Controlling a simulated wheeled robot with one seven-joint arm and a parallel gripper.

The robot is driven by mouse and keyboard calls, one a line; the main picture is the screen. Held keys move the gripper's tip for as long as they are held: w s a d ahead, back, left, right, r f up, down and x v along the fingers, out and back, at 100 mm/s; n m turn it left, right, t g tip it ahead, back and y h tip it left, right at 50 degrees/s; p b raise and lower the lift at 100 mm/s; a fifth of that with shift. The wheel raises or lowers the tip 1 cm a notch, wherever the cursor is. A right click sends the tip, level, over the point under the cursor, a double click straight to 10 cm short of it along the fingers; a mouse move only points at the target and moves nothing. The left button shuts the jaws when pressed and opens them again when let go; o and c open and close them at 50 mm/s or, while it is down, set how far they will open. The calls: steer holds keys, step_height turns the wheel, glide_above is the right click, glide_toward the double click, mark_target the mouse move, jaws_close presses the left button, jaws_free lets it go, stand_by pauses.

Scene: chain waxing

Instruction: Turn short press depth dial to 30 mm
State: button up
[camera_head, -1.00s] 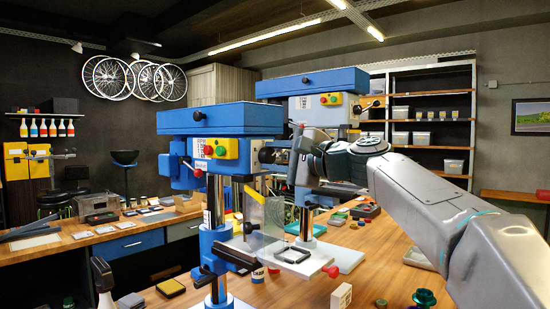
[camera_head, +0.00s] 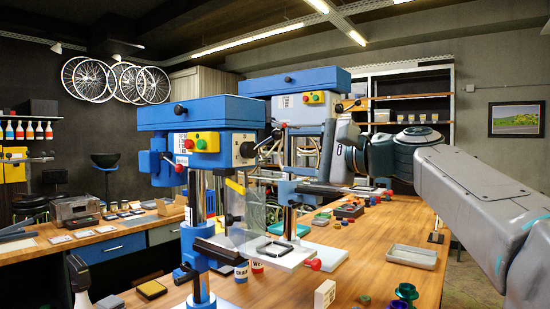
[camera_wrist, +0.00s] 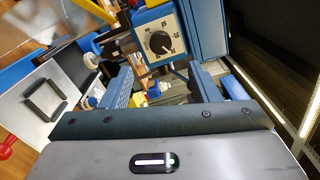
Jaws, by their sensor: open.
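The depth dial (camera_wrist: 158,42) is in the upper middle of the wrist view. It is a round black knob with a pale pointer mark on a white scale plate, its numbers too small to read surely. My gripper (camera_wrist: 162,82) is open; its two blue fingers are spread below the dial, apart from it, with nothing between them. In the head view a blue press (camera_head: 205,112) stands in front and a blue-and-grey press (camera_head: 300,85) behind it. My arm reaches in from the right towards them; the fingertips are not clear there. I cannot tell which press bears the dial.
A white plate with a black square frame (camera_wrist: 44,100) lies left in the wrist view, with a red knob (camera_wrist: 5,148) beside it. A grey tray (camera_head: 412,256), green knobs (camera_head: 405,291) and small blocks lie on the wooden bench (camera_head: 365,270). Bare bench shows at right.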

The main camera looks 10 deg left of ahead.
steer(key=shift+v, duration=1.65)
